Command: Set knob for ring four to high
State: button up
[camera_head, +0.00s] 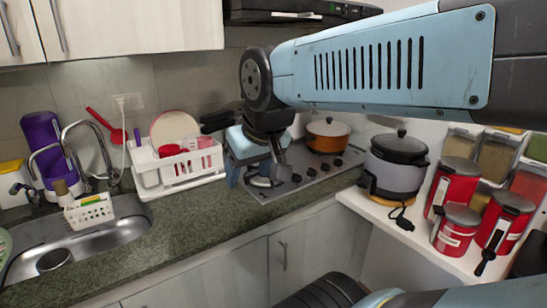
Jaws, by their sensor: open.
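The stove top (318,177) is set into the counter, with several dark knobs (296,178) in a row along its right part. Another knob (338,162) is at the far right end of the row. Ring labels and knob settings are too small to read. My gripper (256,173) hangs low over the left end of the stove, its fingers apart, with nothing visible between them. It is left of the knobs and appears apart from them. My arm and gripper hide much of the stove's rear left, including some of the rings.
An orange pot (328,138) stands at the stove's back. A white dish rack (176,172) is close left of my gripper. A grey cooker (394,168) and red canisters (458,187) stand on the right shelf. The front counter (190,225) is clear.

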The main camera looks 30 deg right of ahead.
aim_at(337, 162)
jog(key=u, duration=1.8)
jog(key=i, duration=0.05)
jog(key=z, duration=3.1)
